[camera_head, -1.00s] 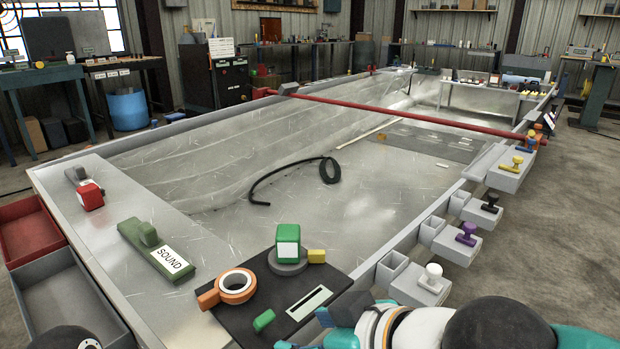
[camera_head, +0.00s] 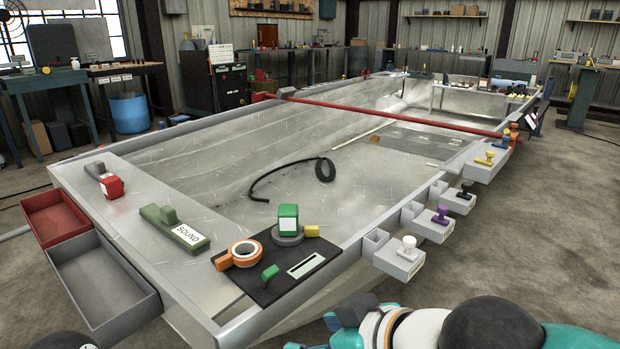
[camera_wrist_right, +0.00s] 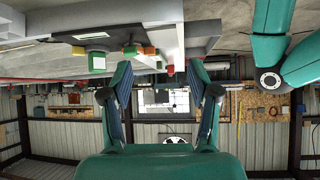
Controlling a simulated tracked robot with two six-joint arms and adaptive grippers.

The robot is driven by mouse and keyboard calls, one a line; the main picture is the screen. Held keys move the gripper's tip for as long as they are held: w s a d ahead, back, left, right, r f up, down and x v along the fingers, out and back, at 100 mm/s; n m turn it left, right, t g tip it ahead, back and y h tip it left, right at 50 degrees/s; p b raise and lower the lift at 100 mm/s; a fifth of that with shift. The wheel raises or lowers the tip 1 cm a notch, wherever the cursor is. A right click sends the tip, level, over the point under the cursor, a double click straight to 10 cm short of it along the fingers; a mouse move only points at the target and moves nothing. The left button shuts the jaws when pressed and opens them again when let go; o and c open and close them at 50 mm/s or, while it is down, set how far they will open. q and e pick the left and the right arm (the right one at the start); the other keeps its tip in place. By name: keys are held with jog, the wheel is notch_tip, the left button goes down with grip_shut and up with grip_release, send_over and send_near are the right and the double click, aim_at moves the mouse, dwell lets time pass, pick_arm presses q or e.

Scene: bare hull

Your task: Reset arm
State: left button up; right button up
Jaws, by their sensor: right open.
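My right gripper (camera_wrist_right: 160,64) shows in the right wrist view with its two teal fingers spread wide and nothing between them. In the head view my right arm (camera_head: 400,325) lies along the bottom right edge, outside the hull, below the row of stamps; its finger pose is hard to make out there. My left gripper is not in view; only a dark, cut-off part shows at the bottom left edge.
The open metal hull (camera_head: 330,220) fills the middle. A black panel (camera_head: 265,288) carries a green block (camera_head: 288,217) and orange ring (camera_head: 243,253). A green "SOUND" block (camera_head: 174,228), red and grey trays (camera_head: 105,285), and stamps on holders (camera_head: 397,262) line the rim. Floor at right is clear.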

jog(key=w+d+f+m+g+h+p, duration=0.3)
jog(key=d+f+g+p, duration=0.4)
jog(key=p, duration=1.3)
jog(key=s+d+f+m+p, duration=0.4)
jog(key=s+f+m+p, duration=0.3)
jog(key=s+p, duration=0.5)
jog(key=shift+s+f+m+t, duration=0.25)
jog(key=shift+f+m+t, duration=0.05)
jog(key=shift+f, duration=0.2)
dwell(0.9)
